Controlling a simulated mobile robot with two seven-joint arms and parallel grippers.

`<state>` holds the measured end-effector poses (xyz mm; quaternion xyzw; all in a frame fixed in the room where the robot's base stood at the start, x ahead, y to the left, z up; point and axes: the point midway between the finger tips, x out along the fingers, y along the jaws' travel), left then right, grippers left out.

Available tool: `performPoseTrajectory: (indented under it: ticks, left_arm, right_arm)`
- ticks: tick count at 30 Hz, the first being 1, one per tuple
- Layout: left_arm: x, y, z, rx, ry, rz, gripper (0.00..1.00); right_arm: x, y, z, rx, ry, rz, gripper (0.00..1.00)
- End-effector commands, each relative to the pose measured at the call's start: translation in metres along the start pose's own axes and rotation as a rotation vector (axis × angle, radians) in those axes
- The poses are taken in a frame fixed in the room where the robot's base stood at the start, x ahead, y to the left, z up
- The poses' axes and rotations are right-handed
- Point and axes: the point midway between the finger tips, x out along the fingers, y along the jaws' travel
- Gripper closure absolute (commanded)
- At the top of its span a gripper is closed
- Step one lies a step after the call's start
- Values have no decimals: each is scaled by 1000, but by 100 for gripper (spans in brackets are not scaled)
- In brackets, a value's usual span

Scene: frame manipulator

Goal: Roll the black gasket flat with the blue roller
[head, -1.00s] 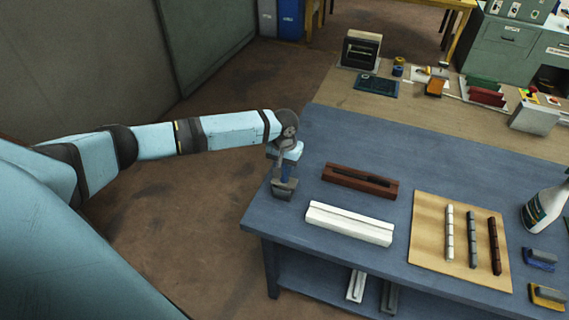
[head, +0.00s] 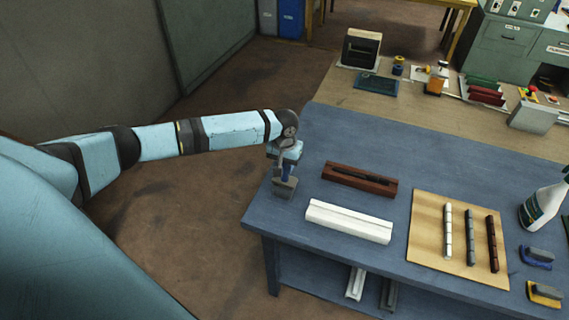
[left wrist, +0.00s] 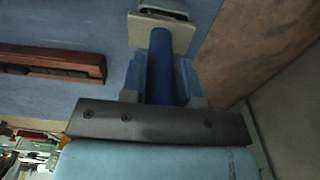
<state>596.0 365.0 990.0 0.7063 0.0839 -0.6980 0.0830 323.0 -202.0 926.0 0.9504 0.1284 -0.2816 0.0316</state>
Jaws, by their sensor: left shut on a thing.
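My left gripper (head: 286,165) is shut on the blue handle of the roller (head: 284,187), at the left edge of the blue table. The roller points down, with its grey block-like head low, at or just above the tabletop; I cannot tell if it touches. The left wrist view shows its blue handle (left wrist: 161,65) between the fingers. The black gasket (head: 362,179) lies as a dark strip along the groove of a brown frame piece (head: 340,173), right of the roller and apart from it. It also shows in the left wrist view (left wrist: 45,70). My right gripper is out of view.
A white frame piece (head: 348,222) lies in front of the brown one. A tan board (head: 430,220) holds three strips. A spray bottle (head: 543,205) and two small blocks stand at the right. The blue table (head: 400,150) is clear behind the brown piece.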

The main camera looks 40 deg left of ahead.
Motion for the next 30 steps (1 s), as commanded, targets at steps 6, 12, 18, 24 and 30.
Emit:
performPoseTrajectory:
  ticks: [6,12,18,24,30]
  left_arm:
    - [14,-1,7,2,-16,-7,100]
    - [15,-1,7,2,-16,-7,42]
    - [15,-1,7,1,-16,-7,42]
    - [12,-1,7,1,-15,-6,42]
    - [-27,0,6,2,-6,-3,42]
  right_arm:
    - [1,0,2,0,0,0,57]
    - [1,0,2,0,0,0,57]
    - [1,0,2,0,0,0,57]
    - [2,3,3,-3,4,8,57]
    - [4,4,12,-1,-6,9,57]
